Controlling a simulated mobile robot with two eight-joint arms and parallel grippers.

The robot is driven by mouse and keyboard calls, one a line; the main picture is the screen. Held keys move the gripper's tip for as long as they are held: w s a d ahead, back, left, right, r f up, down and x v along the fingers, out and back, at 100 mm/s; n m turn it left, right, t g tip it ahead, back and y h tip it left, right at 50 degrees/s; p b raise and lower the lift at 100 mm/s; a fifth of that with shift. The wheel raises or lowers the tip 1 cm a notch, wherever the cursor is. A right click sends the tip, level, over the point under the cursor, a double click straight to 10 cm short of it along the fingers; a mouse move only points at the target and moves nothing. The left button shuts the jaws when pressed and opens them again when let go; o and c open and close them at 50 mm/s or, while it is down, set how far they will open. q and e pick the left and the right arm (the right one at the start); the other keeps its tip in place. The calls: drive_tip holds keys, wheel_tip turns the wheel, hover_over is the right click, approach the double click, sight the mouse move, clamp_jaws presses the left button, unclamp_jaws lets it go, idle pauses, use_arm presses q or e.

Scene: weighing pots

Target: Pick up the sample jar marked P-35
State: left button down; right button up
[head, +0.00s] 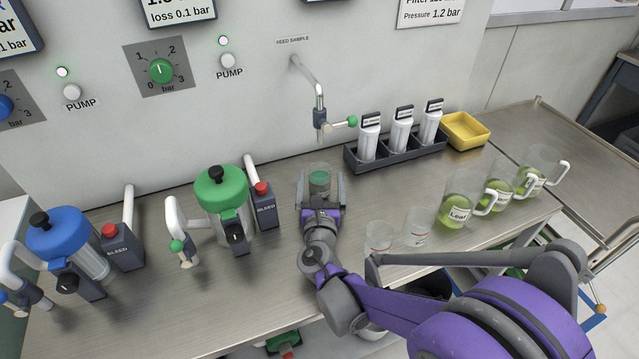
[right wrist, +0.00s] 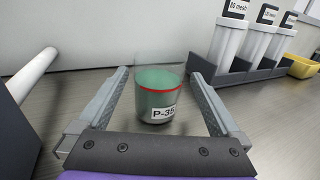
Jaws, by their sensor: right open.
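The sample jar marked P-35 (right wrist: 158,92) is a clear jar with green contents, a red line and a white label. It stands upright on the steel bench, and in the head view (head: 320,183) it is below the feed sample tap. My right gripper (head: 320,182) is open, with one finger on each side of the jar. In the right wrist view the fingers (right wrist: 160,92) flank the jar with gaps on both sides. The left gripper does not show.
Green (head: 224,200) and blue (head: 68,245) lidded vessels stand to the left. A dark rack (head: 397,151) of white canisters and a yellow tray (head: 465,130) are at the back right. Two clear jars (head: 378,236) and several mugs of green liquid (head: 457,208) stand to the right.

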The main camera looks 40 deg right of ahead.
sight(320, 171)
drive_tip(key=x, duration=0.4)
drive_tip(key=shift+w+r, duration=0.15)
clamp_jaws()
drive_tip(key=shift+r, duration=0.1)
